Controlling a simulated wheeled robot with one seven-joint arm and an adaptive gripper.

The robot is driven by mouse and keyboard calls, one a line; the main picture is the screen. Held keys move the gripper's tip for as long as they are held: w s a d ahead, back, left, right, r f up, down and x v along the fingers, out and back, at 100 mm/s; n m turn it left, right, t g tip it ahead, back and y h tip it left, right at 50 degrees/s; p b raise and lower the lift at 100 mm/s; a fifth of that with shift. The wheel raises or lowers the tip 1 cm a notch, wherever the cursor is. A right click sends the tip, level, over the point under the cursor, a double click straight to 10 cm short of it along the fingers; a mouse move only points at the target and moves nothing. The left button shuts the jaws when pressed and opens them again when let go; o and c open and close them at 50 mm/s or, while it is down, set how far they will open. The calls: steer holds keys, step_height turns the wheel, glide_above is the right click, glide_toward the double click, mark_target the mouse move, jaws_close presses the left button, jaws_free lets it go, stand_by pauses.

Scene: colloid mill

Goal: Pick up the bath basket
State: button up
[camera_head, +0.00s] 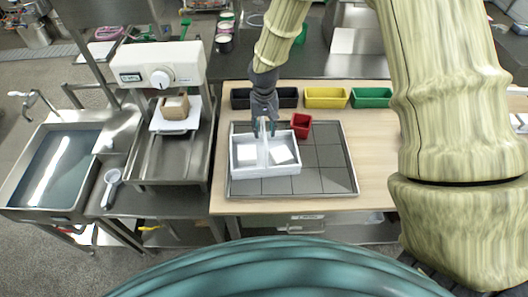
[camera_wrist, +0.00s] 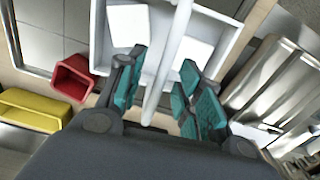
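The bath basket appears to be the white two-part container (camera_head: 236,186) on the dark tiled tray (camera_head: 325,185). It is also in the wrist view (camera_wrist: 225,22). A white bar-like handle (camera_wrist: 168,60) runs along its middle, with a white block in each half. My gripper (camera_head: 264,128) points down at the basket's far side. In the wrist view my gripper (camera_wrist: 160,85) is open, with its teal finger pads on either side of the bar. Gaps show between pads and bar. The fingers hide parts of the basket's near edge.
A small red bin (camera_head: 301,126) stands close to the basket's far right corner. Yellow (camera_head: 325,98), green (camera_head: 371,98) and black bins line the wooden table's back edge. A dispenser machine (camera_head: 158,70) and a sink (camera_head: 60,160) are at left. The tray's right half is clear.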

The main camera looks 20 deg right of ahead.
steer(key=shift+f, duration=0.4)
steer(key=shift+c, duration=0.2)
jaws_close()
steer(key=shift+w+r, duration=0.1)
steer(key=shift+r, duration=0.05)
